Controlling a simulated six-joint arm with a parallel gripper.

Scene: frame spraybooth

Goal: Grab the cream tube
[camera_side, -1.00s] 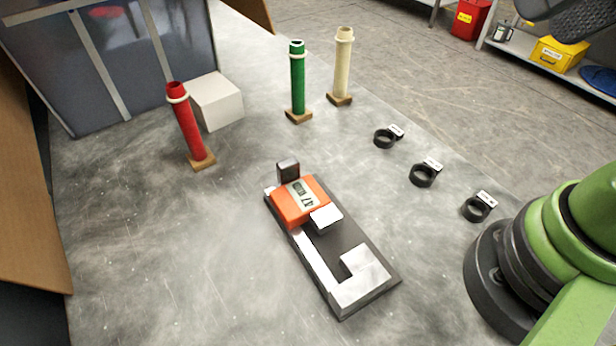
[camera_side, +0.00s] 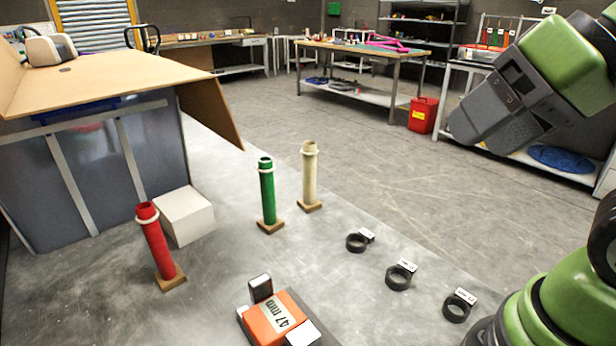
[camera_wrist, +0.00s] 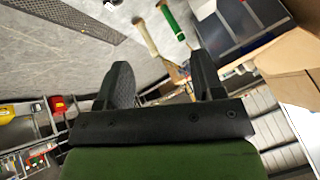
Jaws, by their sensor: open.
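The cream tube (camera_side: 309,178) stands upright on a small wooden base, behind and right of the green tube (camera_side: 267,195). In the wrist view the cream tube (camera_wrist: 146,37) appears slanted, beyond the fingers and beside the green tube (camera_wrist: 172,21). My gripper (camera_wrist: 161,60) is open, with nothing between its fingers. It is well away from the cream tube. In the side view my arm's end is at the upper right, high above the bench. Its fingertips are hard to make out there.
A red tube (camera_side: 156,243) stands at the left beside a white block (camera_side: 186,216). Several black rings (camera_side: 398,277) with tags lie right of the tubes. An orange gauge (camera_side: 272,320) lies in front. The booth (camera_side: 115,165) stands behind left. Bench around the cream tube is clear.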

